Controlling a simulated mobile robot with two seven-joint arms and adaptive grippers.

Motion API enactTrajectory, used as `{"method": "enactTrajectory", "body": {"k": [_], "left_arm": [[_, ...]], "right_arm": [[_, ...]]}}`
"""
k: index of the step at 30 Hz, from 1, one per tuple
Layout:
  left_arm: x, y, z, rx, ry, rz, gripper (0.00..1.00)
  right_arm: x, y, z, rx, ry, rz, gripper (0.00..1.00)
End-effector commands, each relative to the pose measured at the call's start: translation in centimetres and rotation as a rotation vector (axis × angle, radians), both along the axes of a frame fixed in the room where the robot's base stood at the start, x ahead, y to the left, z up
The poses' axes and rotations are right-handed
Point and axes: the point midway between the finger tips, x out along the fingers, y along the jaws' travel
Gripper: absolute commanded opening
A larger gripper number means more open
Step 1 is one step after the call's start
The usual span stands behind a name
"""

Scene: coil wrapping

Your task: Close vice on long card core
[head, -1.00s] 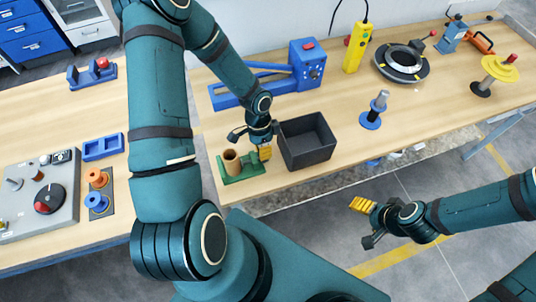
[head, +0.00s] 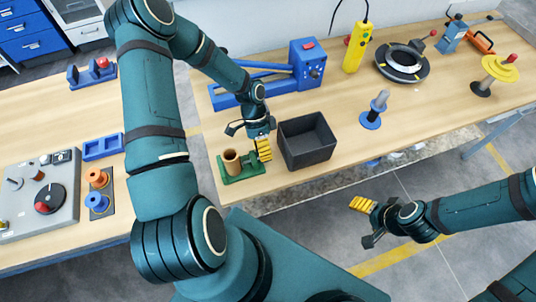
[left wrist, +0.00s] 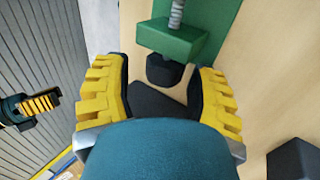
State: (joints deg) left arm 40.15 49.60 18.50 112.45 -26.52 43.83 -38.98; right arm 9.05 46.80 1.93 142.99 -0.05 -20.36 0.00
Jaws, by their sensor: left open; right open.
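The green vice (head: 243,173) stands near the front edge of the table, with the brown card core (head: 232,161) upright in it. Whether the jaws touch the core is too small to tell. My left gripper (head: 263,149) is at the right end of the vice. In the left wrist view its yellow fingers (left wrist: 160,70) are open, one on each side of a dark knob (left wrist: 163,68) below a green block (left wrist: 172,40) with a metal screw. No finger visibly grips the knob. My right gripper (head: 363,206) is open and empty over the floor, off the table.
A dark open bin (head: 308,158) stands close to the right of the left gripper. A blue machine (head: 300,66) with a long arm lies behind. A blue spindle stand (head: 371,120) is further right. On the left are a grey control panel (head: 18,212) and spools (head: 97,202).

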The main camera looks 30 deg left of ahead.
Motion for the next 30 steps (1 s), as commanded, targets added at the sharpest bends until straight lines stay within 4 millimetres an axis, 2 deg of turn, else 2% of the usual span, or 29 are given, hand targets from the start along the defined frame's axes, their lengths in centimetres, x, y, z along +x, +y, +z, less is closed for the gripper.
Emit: {"method": "enactTrajectory", "body": {"k": [5, 13, 26, 30], "left_arm": [[0.0, -0.3, 0.0, 0.069, -0.061, -0.009, 0.57], [-0.2, -0.6, -0.2, 0.221, -0.191, -0.006, 0.57], [-0.3, -0.6, 0.3, 0.245, -0.213, 0.000, 0.57], [-0.3, -0.7, -0.1, 0.276, -0.240, -0.006, 0.57]], "right_arm": [[0.0, 0.0, -0.8, 0.000, 0.000, 0.000, 0.73], [0.0, 0.0, -4.3, 0.000, 0.000, 0.000, 0.73], [0.0, 0.0, -4.6, -0.002, 0.000, -0.002, 0.73], [0.1, 0.2, -6.8, -0.008, -0.001, -0.004, 0.73]]}}
